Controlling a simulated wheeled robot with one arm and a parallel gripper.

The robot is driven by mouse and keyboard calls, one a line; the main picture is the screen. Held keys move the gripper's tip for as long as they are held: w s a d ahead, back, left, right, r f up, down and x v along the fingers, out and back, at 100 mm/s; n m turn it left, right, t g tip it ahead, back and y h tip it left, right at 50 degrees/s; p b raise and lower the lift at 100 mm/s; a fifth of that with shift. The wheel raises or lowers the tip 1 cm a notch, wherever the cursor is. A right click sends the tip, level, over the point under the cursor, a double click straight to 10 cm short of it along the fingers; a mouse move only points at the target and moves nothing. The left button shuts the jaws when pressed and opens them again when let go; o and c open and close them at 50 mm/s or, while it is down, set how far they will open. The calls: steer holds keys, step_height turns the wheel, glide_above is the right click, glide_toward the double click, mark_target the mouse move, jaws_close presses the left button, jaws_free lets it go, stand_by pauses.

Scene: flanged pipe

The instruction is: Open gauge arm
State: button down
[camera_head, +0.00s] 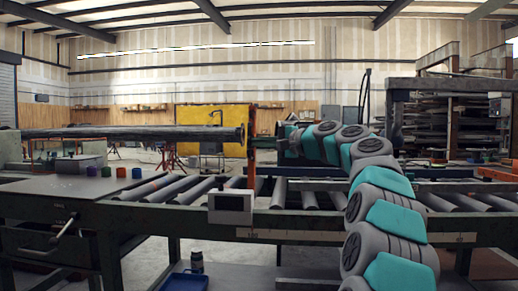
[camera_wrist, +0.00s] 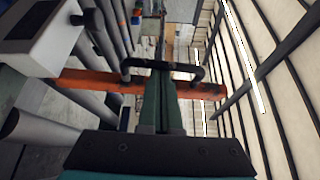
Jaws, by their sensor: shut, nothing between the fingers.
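The gauge arm is an orange bar (camera_head: 251,160) standing upright at the rollers, just right of the flanged end of the pipe (camera_head: 130,133). In the wrist view the orange bar (camera_wrist: 90,81) runs across the picture. A black U-shaped handle (camera_wrist: 190,69) shows at the bar. My gripper (camera_head: 277,141) is just right of the bar in the head view, pointing left. In the wrist view my gripper's dark green fingers (camera_wrist: 161,75) are shut and empty, their tips at the handle. Whether they touch it, I cannot tell.
A grey box with a screen (camera_head: 230,206) is on the conveyor's front rail. Rollers (camera_head: 195,190) lie below my gripper. Small coloured blocks (camera_head: 121,172) sit on the left bench top. A blue tray (camera_head: 185,281) is low in front. A grey frame (camera_head: 440,84) stands at right.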

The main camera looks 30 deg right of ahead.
steer(key=s+a+n+b, duration=0.1)
steer(key=b, duration=0.1)
steer(key=s+f+n+t+b, duration=0.1)
steer(key=b, duration=0.1)
steer(key=shift+s+a+b, duration=0.3)
steer(key=shift+a+b, duration=0.05)
steer(key=shift+a, duration=0.05)
steer(key=shift+s, duration=0.1)
